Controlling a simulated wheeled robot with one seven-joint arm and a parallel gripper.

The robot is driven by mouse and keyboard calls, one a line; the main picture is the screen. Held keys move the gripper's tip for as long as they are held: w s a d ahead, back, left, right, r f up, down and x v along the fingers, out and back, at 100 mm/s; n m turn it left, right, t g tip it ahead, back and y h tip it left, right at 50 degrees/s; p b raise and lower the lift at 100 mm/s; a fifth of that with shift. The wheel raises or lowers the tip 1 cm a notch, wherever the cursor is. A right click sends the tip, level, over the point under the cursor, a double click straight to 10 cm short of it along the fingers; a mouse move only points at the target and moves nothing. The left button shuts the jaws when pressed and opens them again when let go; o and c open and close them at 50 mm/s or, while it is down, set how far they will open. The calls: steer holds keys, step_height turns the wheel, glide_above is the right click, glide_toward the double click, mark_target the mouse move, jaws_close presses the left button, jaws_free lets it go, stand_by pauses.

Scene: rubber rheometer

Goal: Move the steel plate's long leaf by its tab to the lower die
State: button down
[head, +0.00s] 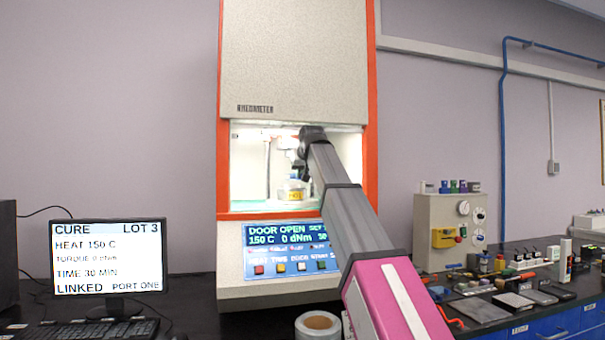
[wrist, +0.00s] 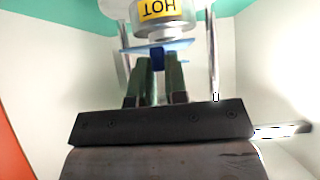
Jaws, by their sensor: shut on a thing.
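My gripper (wrist: 158,66) is inside the rheometer's lit chamber, its two green fingers shut on a small dark blue tab (wrist: 158,56). A thin pale blue leaf (wrist: 180,47) spreads from the tab. In the wrist view, which looks upside down, the leaf is right at the top face of the round metal lower die (wrist: 157,30) with its yellow HOT label. I cannot tell whether the leaf touches the die. In the head view the die (head: 293,195) stands low in the chamber, and my arm hides part of the opening.
The rheometer's (head: 292,60) door is open, with orange frame edges on both sides. Bright metal posts (wrist: 212,50) stand beside the die. The display (head: 290,235) reads DOOR OPEN, 150 C. A monitor (head: 108,262) stands at left; a cluttered bench lies at right.

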steer(key=shift+w+a, duration=0.25)
steer(key=shift+w, duration=0.55)
steer(key=shift+w+a, duration=0.2)
steer(key=shift+w, duration=0.55)
steer(key=shift+w+a, duration=0.25)
steer(key=shift+w, duration=0.55)
steer(key=shift+f, duration=0.9)
steer(key=shift+f, duration=0.1)
steer(key=c, duration=1.1)
jaws_free()
steer(key=shift+s+d+r, duration=0.15)
steer(key=shift+s+d, duration=0.4)
steer(key=shift+s, duration=1.35)
steer(key=shift+s+d+r, duration=0.2)
steer(key=shift+s+d, duration=0.4)
steer(key=shift+s, duration=1.35)
steer(key=shift+s+d+r, duration=0.15)
steer(key=shift+s+d, duration=0.4)
steer(key=shift+s, duration=1.35)
